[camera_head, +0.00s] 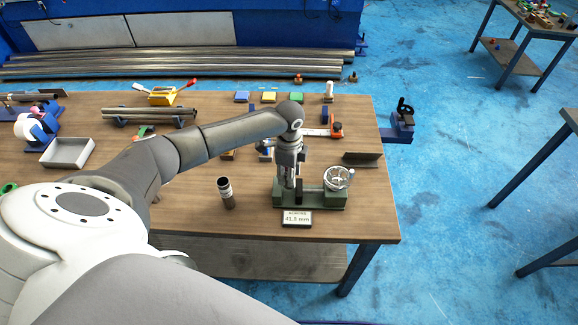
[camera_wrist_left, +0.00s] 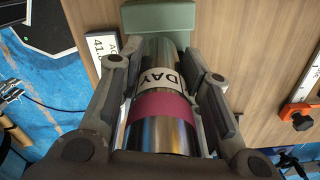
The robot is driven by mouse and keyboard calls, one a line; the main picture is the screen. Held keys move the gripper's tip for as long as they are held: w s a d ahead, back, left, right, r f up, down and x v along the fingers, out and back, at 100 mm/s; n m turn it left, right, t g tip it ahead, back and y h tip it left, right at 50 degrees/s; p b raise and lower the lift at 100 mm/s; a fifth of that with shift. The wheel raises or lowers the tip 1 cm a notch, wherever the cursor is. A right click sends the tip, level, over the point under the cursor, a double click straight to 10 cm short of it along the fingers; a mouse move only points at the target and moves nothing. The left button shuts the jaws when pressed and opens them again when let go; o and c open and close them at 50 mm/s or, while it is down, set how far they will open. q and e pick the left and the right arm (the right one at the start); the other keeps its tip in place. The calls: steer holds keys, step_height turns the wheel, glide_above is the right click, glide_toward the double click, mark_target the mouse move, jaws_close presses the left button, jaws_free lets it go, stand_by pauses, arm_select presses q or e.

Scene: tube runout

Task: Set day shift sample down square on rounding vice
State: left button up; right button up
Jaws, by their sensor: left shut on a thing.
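The day shift sample (camera_wrist_left: 160,137) is a shiny metal tube with a white "DAY" label and a magenta band. My left gripper (camera_head: 287,180) is shut on it, with one finger on each side in the left wrist view. The rounding vice (camera_head: 325,198) is a green base near the table's front right, with a round silver part at its right end. The gripper and tube are over the vice's left part in the head view. The vice's green block (camera_wrist_left: 160,24) shows past the tube's far end. I cannot tell whether the tube touches it. My right gripper is not in view.
A sign reading 41.8 mm (camera_head: 297,218) is in front of the vice. A dark banded tube (camera_head: 226,193) stands upright to its left. A dark angled piece (camera_head: 361,159) lies behind right. The wooden table (camera_head: 190,222) is clear around the standing tube.

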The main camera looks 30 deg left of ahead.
arm_select(q)
steer(key=shift+f, duration=0.2)
steer(key=shift+f+b, duration=1.25)
steer(key=shift+f, duration=0.6)
steer(key=o, duration=1.2)
steer(key=shift+r, duration=0.1)
step_height(320, 180, up, 12)
